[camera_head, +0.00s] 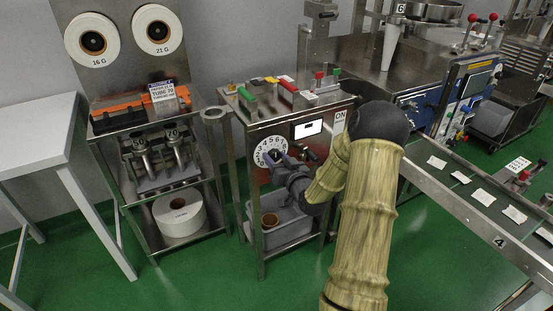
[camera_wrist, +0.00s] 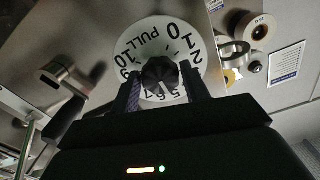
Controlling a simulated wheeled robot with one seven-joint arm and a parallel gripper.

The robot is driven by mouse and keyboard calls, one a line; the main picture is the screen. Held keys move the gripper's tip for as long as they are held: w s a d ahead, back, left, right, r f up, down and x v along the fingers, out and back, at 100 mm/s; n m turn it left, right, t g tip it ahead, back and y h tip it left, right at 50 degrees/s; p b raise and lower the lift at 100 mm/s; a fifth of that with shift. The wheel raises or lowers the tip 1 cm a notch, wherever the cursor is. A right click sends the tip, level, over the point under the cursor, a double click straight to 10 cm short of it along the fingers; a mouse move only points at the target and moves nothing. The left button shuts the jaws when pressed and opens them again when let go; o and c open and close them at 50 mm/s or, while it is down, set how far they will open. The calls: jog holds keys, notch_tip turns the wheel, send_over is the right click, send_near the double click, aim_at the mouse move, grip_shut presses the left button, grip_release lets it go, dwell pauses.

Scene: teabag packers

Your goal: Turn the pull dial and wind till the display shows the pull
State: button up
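The pull dial is a white plate (camera_head: 261,158) with black numbers on the steel cabinet front. In the wrist view the dial plate (camera_wrist: 140,55) reads PULL, with numbers around a black fluted knob (camera_wrist: 159,76). My gripper (camera_wrist: 159,80) has one finger on each side of the knob, with thin gaps showing, so it looks open. In the head view my gripper (camera_head: 284,162) partly covers the dial. The display (camera_head: 308,129) is a lit white panel above right of the dial; its reading is too small to make out. A crank with a dark handle (camera_wrist: 66,74) shows left in the wrist view.
A grey bin (camera_head: 290,229) holding a brown roll sits below the dial. Coloured levers (camera_head: 287,87) top the cabinet. A rack with paper rolls (camera_head: 180,214) stands left, and a conveyor (camera_head: 465,207) with packets runs right. Round fittings (camera_wrist: 257,31) sit right of the dial in the wrist view.

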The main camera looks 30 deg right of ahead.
jog(key=shift+o, duration=1.1)
jog(key=shift+s, duration=0.15)
jog(key=s+d+p, duration=0.1)
jog(key=s+p, duration=0.5)
jog(key=s, duration=0.9)
jog(key=shift+s+r, duration=0.25)
jog(key=p, duration=0.2)
jog(key=s+p, duration=0.1)
jog(key=p, duration=0.1)
jog(key=shift+s+a+f, duration=0.15)
jog(key=shift+s+f, duration=0.05)
jog(key=shift+s, duration=0.1)
jog(key=shift+a, duration=0.1)
